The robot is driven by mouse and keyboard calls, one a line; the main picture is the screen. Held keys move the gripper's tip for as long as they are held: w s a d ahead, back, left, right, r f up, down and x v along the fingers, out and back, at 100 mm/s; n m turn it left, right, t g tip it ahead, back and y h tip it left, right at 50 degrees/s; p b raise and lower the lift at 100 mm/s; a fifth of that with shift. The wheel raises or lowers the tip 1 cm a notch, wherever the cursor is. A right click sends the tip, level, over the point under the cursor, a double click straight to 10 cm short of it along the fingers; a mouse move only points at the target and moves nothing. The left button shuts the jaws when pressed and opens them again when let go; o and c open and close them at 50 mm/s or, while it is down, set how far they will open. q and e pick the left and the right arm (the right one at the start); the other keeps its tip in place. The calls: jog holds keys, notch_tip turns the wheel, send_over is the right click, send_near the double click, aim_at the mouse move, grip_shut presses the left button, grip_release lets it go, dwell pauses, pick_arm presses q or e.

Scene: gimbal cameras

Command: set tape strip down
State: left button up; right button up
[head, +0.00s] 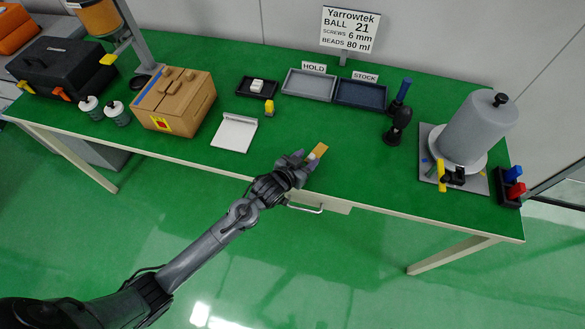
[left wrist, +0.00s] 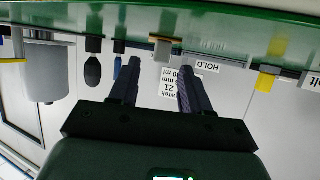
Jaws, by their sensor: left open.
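A small tan-yellow strip (head: 319,150), which looks like the tape strip, is at the front part of the green table, just beyond my left fingertips. My left gripper (head: 303,160) reaches in over the table's front edge with its jaws open. In the upside-down left wrist view, the two fingers (left wrist: 159,66) stand apart. A tan piece (left wrist: 162,49) shows between and beyond their tips, close to the green table surface. I see no finger closed on it; exact contact is hard to tell. My right gripper is not in view.
The green table (head: 330,180) has a drawer handle (head: 304,209) below its front edge. Behind are the grey HOLD tray (head: 309,84) and blue STOCK tray (head: 361,93). A white pad (head: 234,132) and cardboard box (head: 173,100) are left; a grey cylinder (head: 478,128) is right.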

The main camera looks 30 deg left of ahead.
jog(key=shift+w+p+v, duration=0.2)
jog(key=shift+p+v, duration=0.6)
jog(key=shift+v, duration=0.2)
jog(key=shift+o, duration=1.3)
pick_arm(q)
jog(key=s+a+r+g+y, duration=0.1)
jog(key=s+g, duration=0.8)
jog(key=s, duration=2.3)
jog(key=shift+s+a+r+g+y, duration=0.15)
jog(key=shift+s+a+g+y, duration=0.15)
jog(key=shift+a, duration=0.4)
jog(key=shift+w, duration=0.1)
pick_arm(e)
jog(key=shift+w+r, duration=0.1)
